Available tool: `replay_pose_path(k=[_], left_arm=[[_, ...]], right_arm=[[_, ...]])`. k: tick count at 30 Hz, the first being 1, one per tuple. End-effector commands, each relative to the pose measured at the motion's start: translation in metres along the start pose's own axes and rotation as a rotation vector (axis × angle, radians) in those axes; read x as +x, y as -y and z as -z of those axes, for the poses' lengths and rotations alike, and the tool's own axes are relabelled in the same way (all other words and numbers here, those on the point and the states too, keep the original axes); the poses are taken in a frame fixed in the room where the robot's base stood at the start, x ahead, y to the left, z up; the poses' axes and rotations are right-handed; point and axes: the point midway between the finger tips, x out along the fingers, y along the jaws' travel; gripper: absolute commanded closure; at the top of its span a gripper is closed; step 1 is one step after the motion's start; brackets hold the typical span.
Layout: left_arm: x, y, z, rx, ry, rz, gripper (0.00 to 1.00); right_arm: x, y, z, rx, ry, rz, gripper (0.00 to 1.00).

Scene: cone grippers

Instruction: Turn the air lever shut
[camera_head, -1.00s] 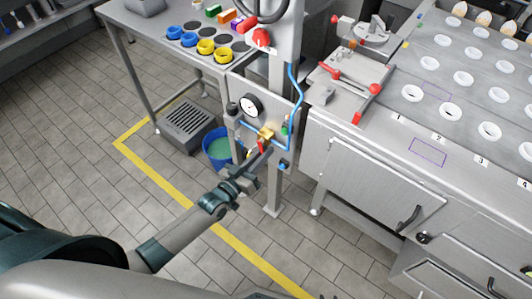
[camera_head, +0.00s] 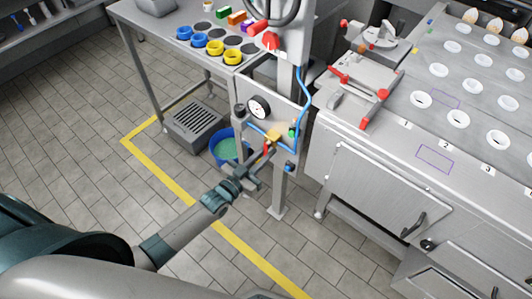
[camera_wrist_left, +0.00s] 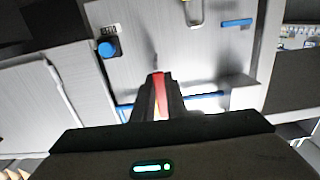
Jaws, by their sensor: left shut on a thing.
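The air lever is red. In the head view its visible bit (camera_head: 266,150) sits just below a yellow brass valve (camera_head: 273,136) on the grey air panel (camera_head: 285,117). In the left wrist view the red lever (camera_wrist_left: 158,88) stands between my dark fingers. My left gripper (camera_head: 265,156) is shut on the lever, and it also shows in the left wrist view (camera_wrist_left: 157,98). The fingers hide part of the lever, so its exact angle is hard to tell. My right gripper is not in view.
A round gauge (camera_head: 259,107) and blue hose (camera_head: 304,95) are close to the valve. A blue bucket (camera_head: 226,147) stands on the floor behind my arm. A steel bench (camera_head: 355,139) stands right of the panel.

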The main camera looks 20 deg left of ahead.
Motion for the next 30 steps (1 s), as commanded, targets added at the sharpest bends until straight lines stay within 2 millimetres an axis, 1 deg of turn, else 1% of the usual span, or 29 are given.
replay_pose_path(k=[1, 2, 3, 4, 14, 20, 26, 30], left_arm=[[-0.001, 0.001, -0.001, 0.003, 0.002, 0.0, 1.0], [-0.001, 0.001, -0.001, 0.003, 0.002, 0.0, 0.85], [-0.001, 0.001, -0.001, 0.003, 0.002, 0.0, 0.76], [-0.001, 0.001, -0.001, 0.002, 0.002, 0.0, 0.69], [-0.001, 0.0, 0.0, 0.001, 0.001, 0.0, 0.69], [-0.01, 0.0, -0.001, 0.0, 0.001, 0.0, 0.69], [-0.034, 0.0, -0.002, 0.0, 0.002, 0.0, 0.69], [-0.059, 0.0, -0.003, 0.0, 0.003, 0.0, 0.69]], right_arm=[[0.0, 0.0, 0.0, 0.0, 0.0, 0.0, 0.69], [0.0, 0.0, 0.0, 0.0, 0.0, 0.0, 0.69], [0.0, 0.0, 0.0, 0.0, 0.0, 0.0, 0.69], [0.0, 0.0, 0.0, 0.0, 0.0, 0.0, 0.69], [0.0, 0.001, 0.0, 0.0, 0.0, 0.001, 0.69], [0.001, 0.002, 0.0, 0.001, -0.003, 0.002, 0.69], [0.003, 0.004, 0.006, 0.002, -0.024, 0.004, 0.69], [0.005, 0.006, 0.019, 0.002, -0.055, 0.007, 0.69]])
